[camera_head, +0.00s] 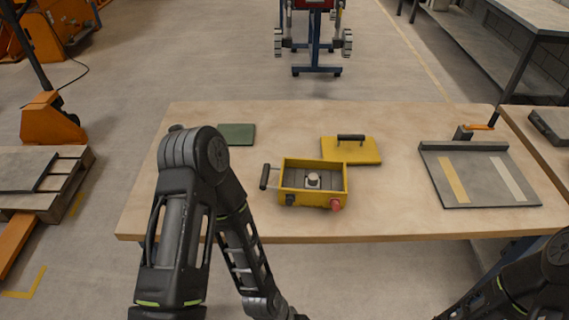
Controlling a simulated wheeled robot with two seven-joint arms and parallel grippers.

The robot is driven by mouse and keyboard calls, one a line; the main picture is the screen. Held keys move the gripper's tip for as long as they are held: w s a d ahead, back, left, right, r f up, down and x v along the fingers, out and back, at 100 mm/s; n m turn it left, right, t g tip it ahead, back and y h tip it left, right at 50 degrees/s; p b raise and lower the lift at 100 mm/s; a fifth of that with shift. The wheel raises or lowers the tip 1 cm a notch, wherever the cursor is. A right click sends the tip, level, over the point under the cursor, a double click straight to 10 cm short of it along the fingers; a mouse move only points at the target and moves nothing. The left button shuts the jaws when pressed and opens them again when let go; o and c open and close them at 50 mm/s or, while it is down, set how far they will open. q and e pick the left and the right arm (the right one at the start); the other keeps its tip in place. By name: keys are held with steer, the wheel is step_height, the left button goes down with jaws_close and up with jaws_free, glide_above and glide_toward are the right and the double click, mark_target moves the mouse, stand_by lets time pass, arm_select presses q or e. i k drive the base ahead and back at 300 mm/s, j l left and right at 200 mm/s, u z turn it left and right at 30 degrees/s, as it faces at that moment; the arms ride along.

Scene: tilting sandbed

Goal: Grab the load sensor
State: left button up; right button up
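A small light-grey round piece (313,179), which looks like the load sensor, sits inside an open yellow box (299,199) on the wooden table. The box's walls surround it and its top shows from above. The box has a black handle on its left side, and a dark knob and a red knob on its front. My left arm is bent above the table's front left, with its forearm running down to the bottom edge. My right arm shows only at the bottom right corner. Neither gripper's fingers are in the picture.
A yellow lid (361,155) with a black handle lies behind the box. A green pad (237,133) lies at back left. A grey board (475,177) with two pale strips lies at right, an orange-handled tool (475,130) behind it. The table's (385,217) front middle is clear.

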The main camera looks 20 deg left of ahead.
mark_target(312, 180)
steer(key=i+u, duration=0.35)
steer(key=i+l+u, duration=0.2)
steer(key=u, duration=0.15)
